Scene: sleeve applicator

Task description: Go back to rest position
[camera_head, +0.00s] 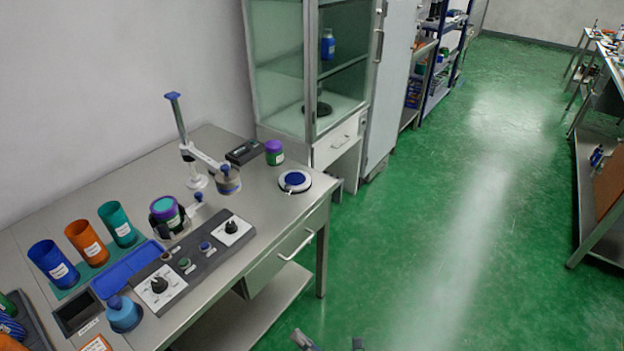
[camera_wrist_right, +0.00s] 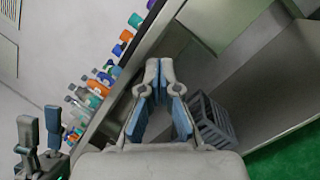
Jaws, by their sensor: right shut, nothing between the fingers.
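My right gripper (camera_head: 306,341) shows only in part at the bottom edge of the head view, over the green floor and off the bench's front right. In the right wrist view the right gripper (camera_wrist_right: 159,64) is shut, its grey tips together and nothing held. My left gripper (camera_wrist_right: 40,125) shows at the left of the right wrist view, with its two fingers apart and nothing seen between them. In the head view, the sleeve applicator stand (camera_head: 196,160) is upright on the bench, and a purple-rimmed jar (camera_head: 165,213) sits in a black holder.
The steel bench (camera_head: 266,194) carries a control panel (camera_head: 190,263), blue, orange and teal cups (camera_head: 86,241), a blue tray (camera_head: 126,268) and a round blue-and-white pad (camera_head: 294,181). A glass cabinet (camera_head: 290,66) stands behind. The green floor (camera_head: 430,230) to the right is clear.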

